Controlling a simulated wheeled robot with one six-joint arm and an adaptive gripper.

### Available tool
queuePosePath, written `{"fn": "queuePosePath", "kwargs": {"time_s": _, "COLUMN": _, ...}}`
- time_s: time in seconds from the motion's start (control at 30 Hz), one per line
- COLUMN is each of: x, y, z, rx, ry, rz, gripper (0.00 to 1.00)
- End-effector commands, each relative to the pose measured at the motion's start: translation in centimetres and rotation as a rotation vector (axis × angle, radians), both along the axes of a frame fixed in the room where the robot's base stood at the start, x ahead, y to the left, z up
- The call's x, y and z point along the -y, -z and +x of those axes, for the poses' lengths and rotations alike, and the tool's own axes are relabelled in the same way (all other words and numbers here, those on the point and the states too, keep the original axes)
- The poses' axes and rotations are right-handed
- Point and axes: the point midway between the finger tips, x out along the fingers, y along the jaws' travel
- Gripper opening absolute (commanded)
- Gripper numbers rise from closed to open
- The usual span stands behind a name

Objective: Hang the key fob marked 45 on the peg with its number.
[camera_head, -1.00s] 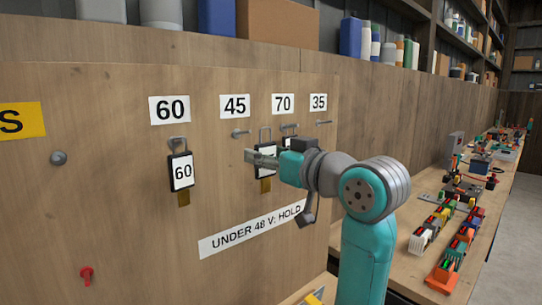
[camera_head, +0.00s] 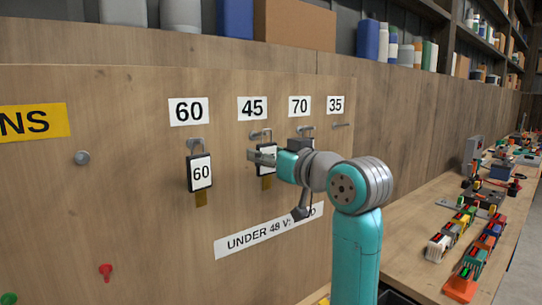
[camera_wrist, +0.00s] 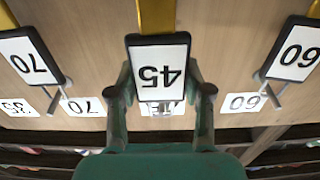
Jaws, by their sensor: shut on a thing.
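The key fob marked 45 (camera_wrist: 160,68) is a black-framed white tag, upside down in the wrist view, held between the two fingers of my gripper (camera_wrist: 161,100). In the head view my gripper (camera_head: 262,157) is shut on this fob (camera_head: 267,169), which hangs upright below the 45 label (camera_head: 252,108). Its metal loop overlaps the 45 peg (camera_head: 256,136) in the picture; I cannot tell whether the loop is around the peg. In the wrist view the fob hides that peg and most of the 45 label.
A fob marked 60 (camera_head: 200,173) hangs on the left peg. A fob marked 70 (camera_wrist: 31,57) hangs on the 70 peg, mostly behind my gripper in the head view. The 35 peg (camera_head: 341,125) is bare. A workbench (camera_head: 408,254) with several parts stands right.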

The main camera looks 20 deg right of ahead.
Motion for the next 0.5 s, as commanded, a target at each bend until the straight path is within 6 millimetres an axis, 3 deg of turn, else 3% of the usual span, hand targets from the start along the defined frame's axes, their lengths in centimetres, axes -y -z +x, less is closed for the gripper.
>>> {"fn": "queuePosePath", "kwargs": {"time_s": 0.5, "x": -0.7, "y": 0.5, "z": 2.0, "rx": -0.001, "ry": -0.001, "rz": -0.001, "gripper": 0.08}}
